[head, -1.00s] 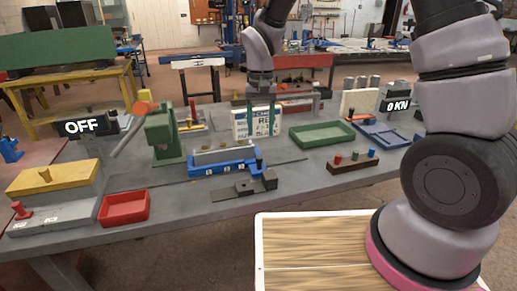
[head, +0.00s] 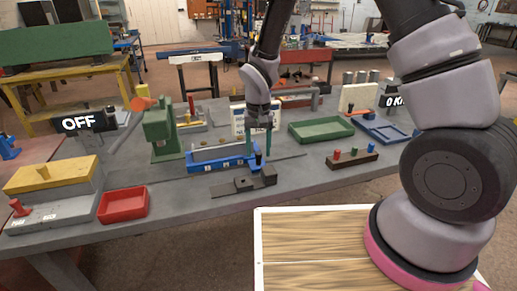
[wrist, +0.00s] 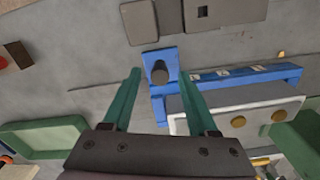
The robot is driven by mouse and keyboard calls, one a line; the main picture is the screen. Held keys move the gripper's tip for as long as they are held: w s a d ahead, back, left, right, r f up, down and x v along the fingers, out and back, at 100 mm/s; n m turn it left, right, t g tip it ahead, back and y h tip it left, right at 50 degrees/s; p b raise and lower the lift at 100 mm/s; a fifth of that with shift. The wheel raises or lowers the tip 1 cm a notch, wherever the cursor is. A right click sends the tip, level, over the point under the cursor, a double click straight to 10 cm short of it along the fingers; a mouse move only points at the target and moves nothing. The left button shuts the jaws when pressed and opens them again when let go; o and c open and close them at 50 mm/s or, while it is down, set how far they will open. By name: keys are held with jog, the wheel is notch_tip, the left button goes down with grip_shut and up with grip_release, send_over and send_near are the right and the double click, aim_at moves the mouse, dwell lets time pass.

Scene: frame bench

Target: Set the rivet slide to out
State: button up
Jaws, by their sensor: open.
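A blue slide fixture (head: 222,158) with small white labels along its front stands mid-bench. It also shows in the wrist view (wrist: 290,70). A dark upright knob (wrist: 160,73) stands on the blue block at the fixture's end; in the head view that is the right end. My gripper (head: 259,147) is open, its teal fingers pointing down above this end. In the wrist view the knob lies between the two fingers (wrist: 160,78), with gaps on both sides. I cannot tell whether the fingertips reach down to the knob's height.
Dark metal blocks (head: 245,182) lie just in front of the fixture. A green press (head: 160,130) stands behind left, a red tray (head: 123,204) front left. A green tray (head: 320,130) and a peg block (head: 352,159) are to the right.

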grip_shut()
dwell(1.4)
